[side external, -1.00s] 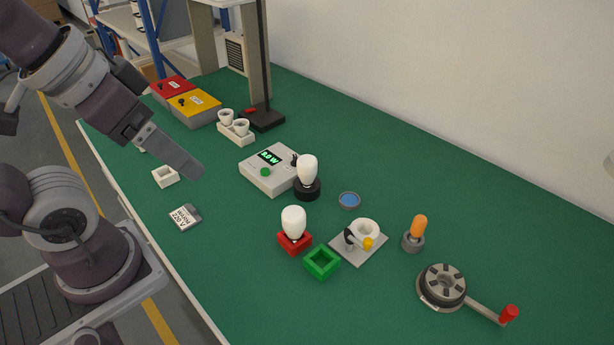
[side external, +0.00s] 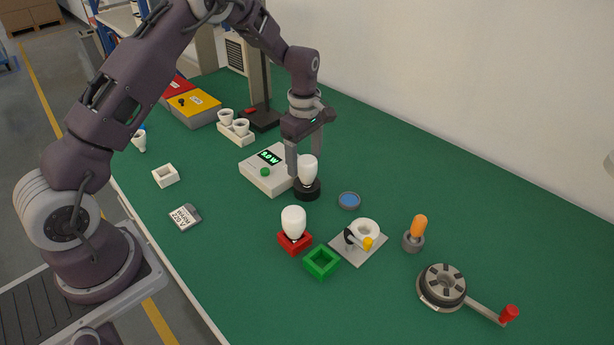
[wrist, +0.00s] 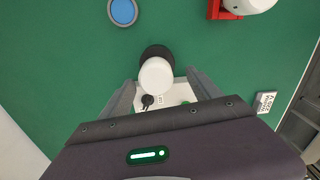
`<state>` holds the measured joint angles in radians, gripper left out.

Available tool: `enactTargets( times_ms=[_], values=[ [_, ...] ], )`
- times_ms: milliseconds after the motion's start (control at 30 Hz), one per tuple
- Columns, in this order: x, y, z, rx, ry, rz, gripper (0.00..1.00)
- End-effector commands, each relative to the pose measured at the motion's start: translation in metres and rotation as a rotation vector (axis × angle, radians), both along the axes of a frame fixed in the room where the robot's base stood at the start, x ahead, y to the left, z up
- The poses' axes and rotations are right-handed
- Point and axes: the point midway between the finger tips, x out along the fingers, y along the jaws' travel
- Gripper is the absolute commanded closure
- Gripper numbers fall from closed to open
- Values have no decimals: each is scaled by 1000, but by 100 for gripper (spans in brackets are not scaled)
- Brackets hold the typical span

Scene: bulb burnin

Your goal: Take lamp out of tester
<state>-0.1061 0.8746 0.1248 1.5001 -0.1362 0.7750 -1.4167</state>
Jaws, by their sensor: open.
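A white lamp (side external: 308,168) stands upright in the round black socket (side external: 307,190) of the tester. The tester (side external: 262,172) is a light grey box with a green button and a lit display that appears to read 0.0 W. My gripper (side external: 304,160) points down at the lamp with its fingers apart. In the wrist view the lamp (wrist: 156,76) shows just ahead of and between the open fingers (wrist: 158,90), with the black socket (wrist: 158,54) behind it. I cannot tell whether a finger touches the lamp.
A second white lamp (side external: 293,221) stands in a red square holder (side external: 294,243), beside an empty green holder (side external: 321,263). A blue disc (side external: 349,200) and a grey plate fixture (side external: 358,243) lie to the right. White cups in a tray (side external: 236,130) stand behind the tester.

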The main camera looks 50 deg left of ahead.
Motion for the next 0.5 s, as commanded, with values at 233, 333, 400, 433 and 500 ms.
enactTargets(
  times_ms=[233, 333, 400, 433, 500],
  values=[
    [5, -2, -42, 0, 3, -3, 27],
    [6, -2, -46, 0, 0, -3, 27],
    [6, -2, -46, 0, 0, -3, 27],
    [6, -2, -46, 0, 0, -3, 27],
    [6, -2, -45, 0, 0, -4, 31]
  ],
)
